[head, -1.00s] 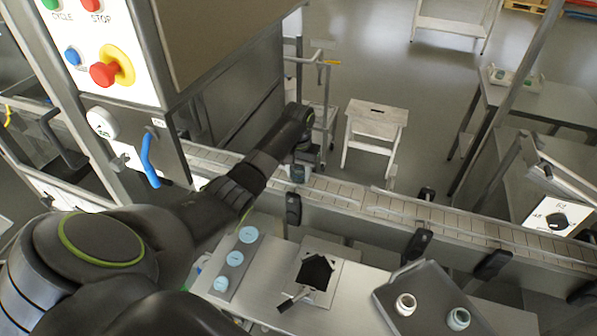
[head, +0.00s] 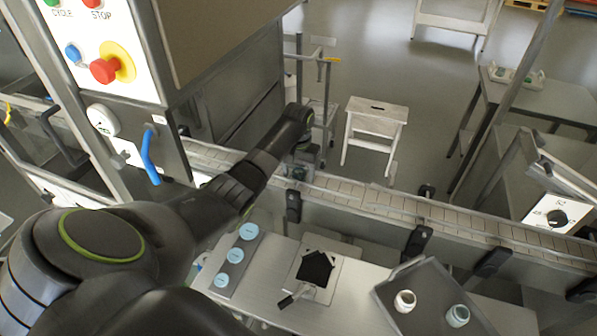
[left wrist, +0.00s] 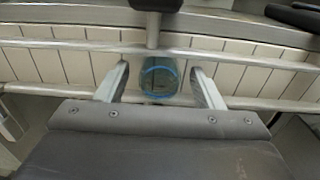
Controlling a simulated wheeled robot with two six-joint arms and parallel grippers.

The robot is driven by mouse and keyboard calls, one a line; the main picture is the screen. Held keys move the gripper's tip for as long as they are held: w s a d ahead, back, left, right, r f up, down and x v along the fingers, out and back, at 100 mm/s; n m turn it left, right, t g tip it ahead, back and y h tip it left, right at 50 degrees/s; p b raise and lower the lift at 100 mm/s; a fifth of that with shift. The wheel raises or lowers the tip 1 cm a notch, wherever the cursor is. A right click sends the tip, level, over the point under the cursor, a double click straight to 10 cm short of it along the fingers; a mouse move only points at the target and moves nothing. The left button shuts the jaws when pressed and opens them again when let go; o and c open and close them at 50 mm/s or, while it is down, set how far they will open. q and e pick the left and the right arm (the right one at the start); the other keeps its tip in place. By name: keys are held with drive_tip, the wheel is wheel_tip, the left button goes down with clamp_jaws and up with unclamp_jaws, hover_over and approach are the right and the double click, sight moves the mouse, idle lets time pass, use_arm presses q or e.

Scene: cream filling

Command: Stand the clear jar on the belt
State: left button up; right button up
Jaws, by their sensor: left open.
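The clear jar (left wrist: 160,80) stands on the belt (left wrist: 75,65), with a blue ring around its rim in the left wrist view. It lies between the lines of my left gripper's two fingers (left wrist: 159,70), apart from both. In the head view the jar (head: 297,173) is small and partly covered by my left gripper (head: 306,163), which is open at the belt (head: 345,189). I cannot tell the exact height of the fingers against the jar. My right gripper is not in view.
Guide rails run along both belt sides. In front are a plate with blue discs (head: 218,280), a dark square fixture (head: 315,268) and a dark tray (head: 432,285) with a white jar (head: 405,301) and a pale green jar (head: 458,315). A control cabinet (head: 140,90) stands left. The belt to the right is clear.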

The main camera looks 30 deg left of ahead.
sight(299, 174)
use_arm(q)
drive_tip(key=shift+r, duration=0.35)
wheel_tip(299, 174, up, 8)
drive_tip(key=shift+r+b, duration=0.1)
drive_tip(key=shift+b, duration=1.05)
wheel_tip(299, 174, up, 4)
drive_tip(key=shift+f+p, duration=0.1)
drive_tip(key=shift+p, duration=0.9)
